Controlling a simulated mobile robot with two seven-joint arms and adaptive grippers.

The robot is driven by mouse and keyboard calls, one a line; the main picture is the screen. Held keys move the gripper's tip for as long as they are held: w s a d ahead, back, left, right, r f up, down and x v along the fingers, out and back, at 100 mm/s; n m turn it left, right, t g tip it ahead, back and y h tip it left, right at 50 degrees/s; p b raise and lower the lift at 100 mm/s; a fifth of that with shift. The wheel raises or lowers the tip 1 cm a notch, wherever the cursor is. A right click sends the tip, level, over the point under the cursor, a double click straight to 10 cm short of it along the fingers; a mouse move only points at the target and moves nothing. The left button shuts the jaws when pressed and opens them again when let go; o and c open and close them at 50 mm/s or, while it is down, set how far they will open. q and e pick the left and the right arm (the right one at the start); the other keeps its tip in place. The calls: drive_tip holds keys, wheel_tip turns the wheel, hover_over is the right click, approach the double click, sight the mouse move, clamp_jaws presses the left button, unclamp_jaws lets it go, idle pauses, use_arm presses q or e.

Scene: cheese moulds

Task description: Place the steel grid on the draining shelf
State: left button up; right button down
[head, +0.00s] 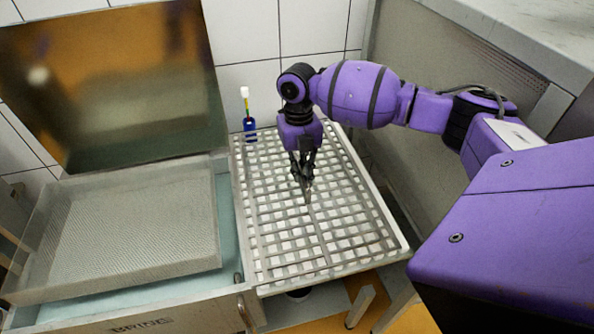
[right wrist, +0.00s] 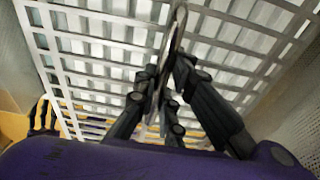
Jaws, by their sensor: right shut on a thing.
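The steel grid (head: 320,242) is a flat metal lattice lying over the draining shelf. It fills much of the right wrist view (right wrist: 95,72). The draining shelf (head: 402,246) shows as a pale rim around it and light patches through its openings. I cannot tell whether the grid fully touches the shelf. My right gripper (head: 306,188) points down over the middle of the grid. In the right wrist view its fingers (right wrist: 163,88) are closed on a thin upright metal piece of the grid. Dark prongs at the left of that view may be my left gripper; their state is unclear.
A basin (head: 228,225) with a perforated tray (head: 130,235) stands at the left, its lid (head: 110,90) raised. A blue-based brush (head: 249,126) stands behind the shelf. A metal side panel (head: 440,100) bounds the right. A tiled wall (head: 290,30) closes the back.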

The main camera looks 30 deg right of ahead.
drive_tip(key=f, duration=0.1)
drive_tip(key=f+b, duration=0.1)
drive_tip(key=f, duration=0.2)
drive_tip(key=shift+w+d+f, duration=0.15)
drive_tip(key=shift+w+d, duration=0.1)
drive_tip(key=shift+d, duration=0.15)
drive_tip(key=c, duration=1.9)
unclamp_jaws()
drive_tip(key=shift+s+f, duration=0.1)
drive_tip(key=shift+o, duration=0.3)
drive_tip(key=shift+r, duration=0.35)
drive_tip(key=r, duration=0.3)
drive_tip(key=w+r+p, duration=0.1)
drive_tip(key=r, duration=0.3)
drive_tip(key=r+p, duration=0.1)
drive_tip(key=r, duration=0.2)
drive_tip(key=shift+w+r, duration=0.2)
drive_tip(key=shift+r, duration=0.5)
use_arm(q)
drive_tip(key=shift+w+d+r, duration=0.35)
drive_tip(key=shift+r, duration=0.1)
drive_tip(key=shift+a+r, duration=0.1)
drive_tip(key=shift+a, duration=0.1)
